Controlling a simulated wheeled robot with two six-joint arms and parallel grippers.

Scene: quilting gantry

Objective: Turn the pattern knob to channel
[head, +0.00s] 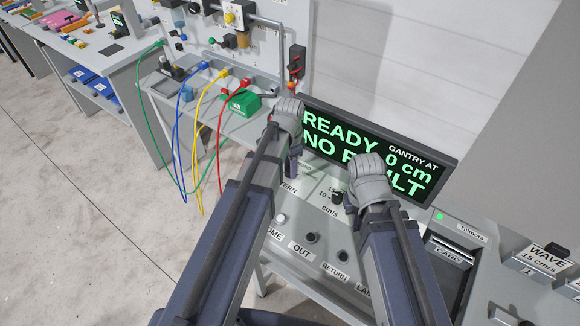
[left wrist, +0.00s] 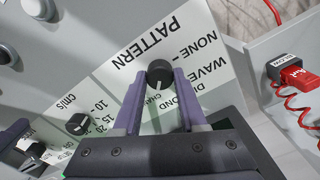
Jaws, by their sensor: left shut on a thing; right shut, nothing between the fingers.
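The pattern knob (left wrist: 159,72) is a round black knob on a white plate marked PATTERN (left wrist: 145,48). Its pale pointer line points down in the left wrist view, towards the partly covered word starting CHA. NONE, WAVE and part of DIAMOND show beside it. My left gripper (head: 292,166) is shut on the knob, one purple finger on each side in the left wrist view. In the head view the arm hides the knob. My right gripper (head: 371,182) is over the panel in front of the display, shut and empty; its fingertips are mostly hidden.
A display (head: 375,150) behind the grippers reads READY, GANTRY AT 0 cm and a partly hidden NO FAULT. A cm/s speed knob (left wrist: 79,124) sits beside the pattern plate. Buttons including OUT (head: 312,238) and RETURN (head: 343,256) line the front. A red plug and cord (left wrist: 300,76) are at right.

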